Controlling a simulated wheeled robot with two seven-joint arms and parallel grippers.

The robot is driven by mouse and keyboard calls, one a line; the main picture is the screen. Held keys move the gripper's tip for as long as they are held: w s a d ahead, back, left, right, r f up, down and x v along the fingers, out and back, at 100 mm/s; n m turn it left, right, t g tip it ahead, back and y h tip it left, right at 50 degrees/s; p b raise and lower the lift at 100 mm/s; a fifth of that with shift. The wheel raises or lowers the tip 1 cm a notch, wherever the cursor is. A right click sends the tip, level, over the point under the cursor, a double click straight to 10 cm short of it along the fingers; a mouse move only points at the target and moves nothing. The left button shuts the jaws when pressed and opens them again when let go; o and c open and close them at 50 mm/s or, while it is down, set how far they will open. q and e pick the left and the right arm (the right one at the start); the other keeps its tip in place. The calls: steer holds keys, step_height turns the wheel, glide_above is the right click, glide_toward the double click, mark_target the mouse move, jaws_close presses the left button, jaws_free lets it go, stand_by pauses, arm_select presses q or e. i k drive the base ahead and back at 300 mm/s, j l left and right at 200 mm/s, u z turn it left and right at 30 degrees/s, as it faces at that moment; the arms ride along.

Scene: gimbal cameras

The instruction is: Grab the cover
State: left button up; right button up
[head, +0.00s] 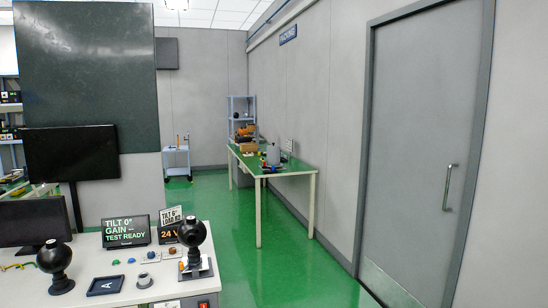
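I cannot tell which thing is the cover. On the white desk (215,293) at lower left stand a black ball-shaped camera (54,258) on a round base and another black ball-shaped camera (191,232) on a stand over a light plate. A small grey ring-like part (144,280) lies between them, near a dark tablet marked "A" (105,286). Neither of my grippers shows in the head view.
Small screens (126,231) and a monitor (35,222) stand at the desk's back. A green-topped table (272,167) with tools and parts stands along the right wall. A grey door (420,150) is at right. Green floor (290,265) is free between.

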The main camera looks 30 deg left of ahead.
mark_target(273, 152)
steer(key=i+j+u, duration=0.15)
steer(key=i+j, duration=0.15)
steer(key=i, duration=0.2)
steer(key=i+j+u, duration=0.1)
steer(key=i, duration=0.4)
steer(key=i+j+u, duration=0.15)
steer(key=i+j, duration=0.15)
steer(key=i, duration=0.25)
steer(key=i+j+u, duration=0.1)
steer(key=i, duration=0.4)
steer(key=i+u, duration=0.15)
steer(key=i, duration=0.4)
steer(key=i+u, duration=0.15)
steer(key=i, duration=0.35)
steer(key=i+l+u, duration=0.15)
steer(key=i, duration=0.4)
steer(key=i+l+u, duration=0.15)
steer(key=i, duration=0.35)
steer(key=i+j+z, duration=0.4)
steer(key=i, duration=0.35)
steer(key=i+j+z, duration=0.45)
steer(key=i+j, duration=0.25)
